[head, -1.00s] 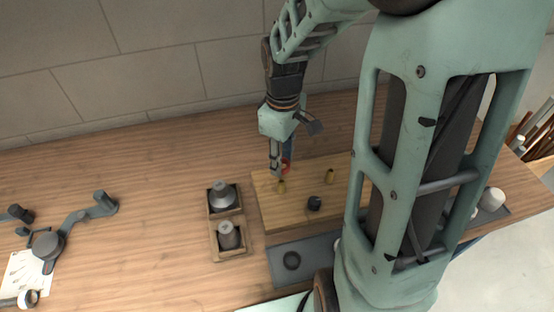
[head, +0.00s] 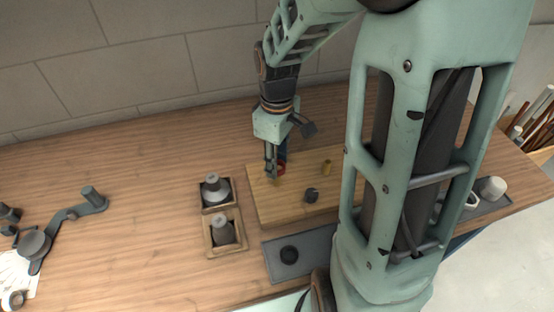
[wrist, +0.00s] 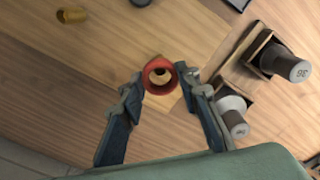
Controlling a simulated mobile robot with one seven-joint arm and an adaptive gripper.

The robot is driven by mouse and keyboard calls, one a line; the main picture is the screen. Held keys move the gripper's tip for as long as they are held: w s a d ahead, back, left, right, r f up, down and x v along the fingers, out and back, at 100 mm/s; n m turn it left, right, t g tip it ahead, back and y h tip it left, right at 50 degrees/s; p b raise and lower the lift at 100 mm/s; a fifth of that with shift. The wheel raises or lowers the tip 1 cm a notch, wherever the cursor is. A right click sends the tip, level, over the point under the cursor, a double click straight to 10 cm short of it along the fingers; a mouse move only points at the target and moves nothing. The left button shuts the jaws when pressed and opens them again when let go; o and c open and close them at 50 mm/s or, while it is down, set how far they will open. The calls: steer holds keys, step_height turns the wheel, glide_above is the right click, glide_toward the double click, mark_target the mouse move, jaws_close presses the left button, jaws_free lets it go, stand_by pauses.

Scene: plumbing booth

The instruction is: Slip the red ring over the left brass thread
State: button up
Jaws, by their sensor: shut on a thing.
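The red ring (wrist: 148,76) is pinched between the two fingers of my gripper (wrist: 160,82). In the head view the red ring (head: 284,168) shows beside my gripper (head: 274,174), low over the left part of the wooden board. Through the ring in the wrist view, the left brass thread (wrist: 162,75) appears in the opening. I cannot tell whether the ring is around it or still above it. In the head view my fingers mostly hide that thread. The right brass thread (head: 326,168) stands uncovered on the board (head: 270,215); it also shows in the wrist view (wrist: 72,15).

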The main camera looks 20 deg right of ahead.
steer(key=shift+f+b, duration=0.8)
steer(key=shift+f, duration=0.55)
steer(key=o, duration=1.7)
steer(key=shift+r+p, duration=2.15)
steer(key=shift+r, duration=0.45)
steer(key=shift+f, duration=0.1)
